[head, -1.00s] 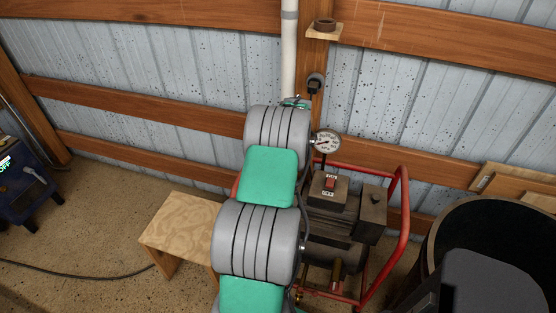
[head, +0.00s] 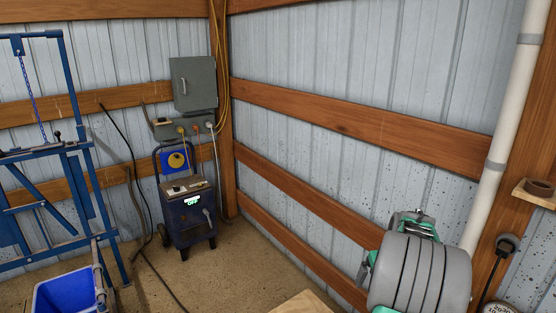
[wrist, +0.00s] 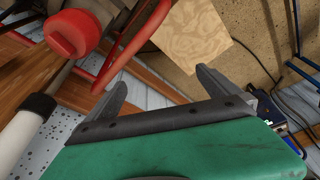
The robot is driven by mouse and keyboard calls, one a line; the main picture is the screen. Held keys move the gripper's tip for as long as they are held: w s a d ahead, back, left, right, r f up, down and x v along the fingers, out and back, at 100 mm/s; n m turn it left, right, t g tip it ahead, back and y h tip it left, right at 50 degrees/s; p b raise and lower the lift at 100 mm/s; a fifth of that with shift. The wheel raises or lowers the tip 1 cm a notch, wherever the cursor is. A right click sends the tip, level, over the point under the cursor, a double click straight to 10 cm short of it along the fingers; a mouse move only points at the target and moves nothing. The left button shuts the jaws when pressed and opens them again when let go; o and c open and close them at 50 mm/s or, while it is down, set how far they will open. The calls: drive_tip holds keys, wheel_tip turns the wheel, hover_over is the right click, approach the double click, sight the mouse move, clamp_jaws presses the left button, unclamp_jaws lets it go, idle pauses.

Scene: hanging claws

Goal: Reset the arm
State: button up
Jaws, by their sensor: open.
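My arm (head: 425,275), with grey ribbed joints and green covers, rises at the lower right of the head view. In the wrist view my gripper (wrist: 159,78) has its two grey fingers spread apart, with nothing between them. The green cover behind the fingers fills the bottom of that view. A plywood stool top (wrist: 192,36) lies beyond the fingers, apart from them. A corner of plywood (head: 305,304) also shows at the bottom edge of the head view.
A red tubular frame (wrist: 130,48) and a red rounded part (wrist: 73,33) are close to the left finger. A white pipe (head: 510,120) runs up the wall beside my arm. A blue wheeled machine (head: 188,215), blue bin (head: 66,292) and blue frame (head: 75,190) stand left. Floor between is open.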

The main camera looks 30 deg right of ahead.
drive_tip(key=w+a+r+n, duration=0.15)
drive_tip(key=a+r, duration=0.25)
drive_tip(key=a, duration=0.7)
drive_tip(key=w+a+r+n, duration=0.1)
drive_tip(key=w+a+r, duration=0.25)
drive_tip(key=a, duration=0.85)
drive_tip(key=s+a+n, duration=0.1)
drive_tip(key=s+a, duration=0.4)
drive_tip(key=a, duration=0.5)
drive_tip(key=s+a+n+y, duration=0.1)
drive_tip(key=s+a, duration=0.5)
drive_tip(key=a, duration=0.3)
drive_tip(key=shift+s+a+r, duration=0.2)
drive_tip(key=shift+s+a, duration=0.1)
drive_tip(key=shift+a, duration=0.05)
drive_tip(key=shift+c, duration=0.4)
